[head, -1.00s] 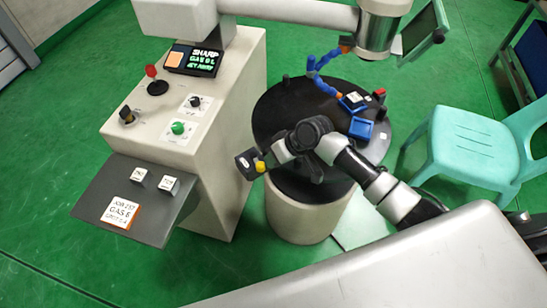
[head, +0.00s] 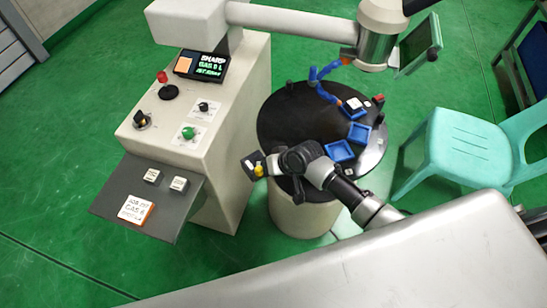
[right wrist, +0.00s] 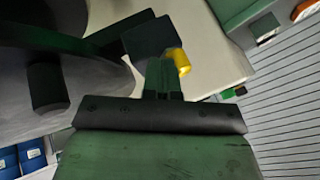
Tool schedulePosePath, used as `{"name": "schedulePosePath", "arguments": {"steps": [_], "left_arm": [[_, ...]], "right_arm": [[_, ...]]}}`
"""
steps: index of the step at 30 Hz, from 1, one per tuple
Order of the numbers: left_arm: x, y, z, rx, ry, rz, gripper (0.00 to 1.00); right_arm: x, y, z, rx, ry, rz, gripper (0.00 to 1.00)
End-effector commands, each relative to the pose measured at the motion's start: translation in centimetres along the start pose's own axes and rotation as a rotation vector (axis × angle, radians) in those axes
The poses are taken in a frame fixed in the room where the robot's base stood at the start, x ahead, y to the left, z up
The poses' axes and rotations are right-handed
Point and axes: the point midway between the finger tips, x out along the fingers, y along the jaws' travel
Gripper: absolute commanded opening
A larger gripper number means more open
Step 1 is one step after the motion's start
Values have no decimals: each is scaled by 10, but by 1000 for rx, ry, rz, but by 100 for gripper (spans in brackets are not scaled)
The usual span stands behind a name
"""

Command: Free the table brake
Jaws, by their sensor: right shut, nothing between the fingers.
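The round black table (head: 285,112) stands on a pale drum. At its left edge a dark square plate (head: 251,160) carries a yellow knob (head: 259,171), which looks like the table brake. The plate (right wrist: 150,36) and yellow knob (right wrist: 179,61) also show in the right wrist view, just beyond my fingers. My right gripper (head: 272,166) is at the table's near left edge, beside the knob. In the right wrist view its fingers (right wrist: 164,76) are shut and empty, their tips close to the knob. I cannot tell whether they touch it. My left gripper is out of view.
Blue trays (head: 340,151) and a blue hose (head: 326,93) are on the table. A turquoise chair (head: 462,145) stands right.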

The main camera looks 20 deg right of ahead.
Motion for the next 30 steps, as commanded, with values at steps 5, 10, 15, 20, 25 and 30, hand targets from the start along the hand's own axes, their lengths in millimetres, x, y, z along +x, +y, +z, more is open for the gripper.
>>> {"name": "schedulePosePath", "arguments": {"steps": [5, 10, 15, 20, 25, 30], "left_arm": [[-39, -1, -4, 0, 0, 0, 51], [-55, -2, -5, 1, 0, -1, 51], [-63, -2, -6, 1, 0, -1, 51], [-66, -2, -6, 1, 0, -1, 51], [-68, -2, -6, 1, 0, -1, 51], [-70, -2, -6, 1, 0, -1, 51]], "right_arm": [[-2, -17, 2, 139, 67, 67, 0], [5, -26, 4, 267, 135, 133, 0], [11, -31, 4, 259, 136, 135, 0], [16, -36, 3, 259, 136, 135, 0], [20, -41, 3, 257, 135, 135, 0], [21, -44, 2, 255, 136, 134, 0]]}}
